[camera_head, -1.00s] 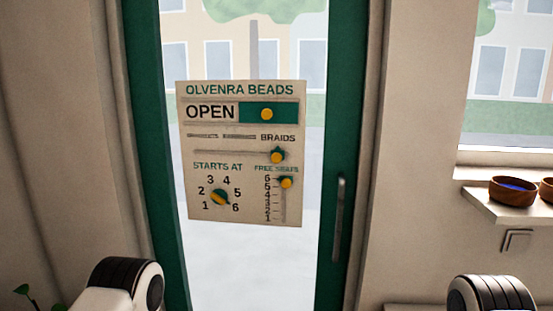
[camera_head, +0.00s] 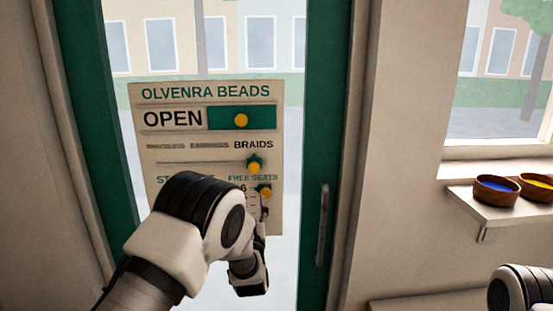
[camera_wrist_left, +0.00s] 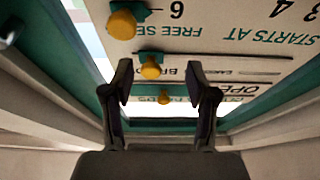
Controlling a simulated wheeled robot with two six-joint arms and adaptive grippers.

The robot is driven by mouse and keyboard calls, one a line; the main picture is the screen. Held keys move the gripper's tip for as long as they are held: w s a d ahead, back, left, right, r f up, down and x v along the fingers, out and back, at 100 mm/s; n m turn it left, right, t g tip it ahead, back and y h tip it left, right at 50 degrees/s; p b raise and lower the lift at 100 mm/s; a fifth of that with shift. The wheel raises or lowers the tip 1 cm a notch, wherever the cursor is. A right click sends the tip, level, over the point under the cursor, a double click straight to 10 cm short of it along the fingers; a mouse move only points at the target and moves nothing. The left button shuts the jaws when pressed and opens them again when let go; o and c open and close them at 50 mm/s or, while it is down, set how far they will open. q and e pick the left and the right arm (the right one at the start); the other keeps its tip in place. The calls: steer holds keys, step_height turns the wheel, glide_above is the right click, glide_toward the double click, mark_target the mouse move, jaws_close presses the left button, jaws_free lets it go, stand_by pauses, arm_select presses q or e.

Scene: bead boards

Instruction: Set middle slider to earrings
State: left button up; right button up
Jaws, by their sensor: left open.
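The sign board (camera_head: 150,92) hangs on the glass door. Its middle slider knob (camera_head: 254,166), yellow on green, sits at the right end of its slot, below the word BRAIDS. Other label spots left of that word show only grey strips. My left gripper (camera_head: 262,212) is raised before the board's lower right, partly hidden by my arm. In the left wrist view, the board appears upside down, and my left gripper (camera_wrist_left: 160,75) is open. The middle knob (camera_wrist_left: 150,68) appears between its fingers, apparently beyond them; contact cannot be told. My right gripper is out of view.
The top slider knob (camera_head: 241,120) stands beside OPEN. The free seats knob (camera_head: 264,191) is close below the middle knob, near 6. My arm covers the starts-at dial. A door handle (camera_head: 323,225) and a shelf with bowls (camera_head: 497,190) are to the right.

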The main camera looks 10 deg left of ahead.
arm_select(q)
steer(key=t+p, duration=0.1)
glide_toward(254, 168)
steer(key=x, duration=0.4)
steer(key=shift+w+r, duration=0.1)
steer(key=shift+r, duration=0.25)
steer(key=p+x, duration=0.1)
steer(key=x, duration=0.1)
steer(key=p+x, duration=0.1)
steer(key=x, duration=0.1)
steer(key=p+x, duration=0.1)
steer(key=x, duration=0.1)
steer(key=shift+w+a+f, duration=0.1)
steer(key=shift+w+f, duration=0.05)
steer(key=shift+f, duration=0.2)
steer(key=shift+w+a, duration=0.15)
steer(key=shift+w, duration=0.05)
steer(key=shift+s+r, duration=0.1)
steer(key=shift+d, duration=0.25)
steer(key=shift+c, duration=1.1)
steer(key=shift+a, duration=0.1)
jaws_close()
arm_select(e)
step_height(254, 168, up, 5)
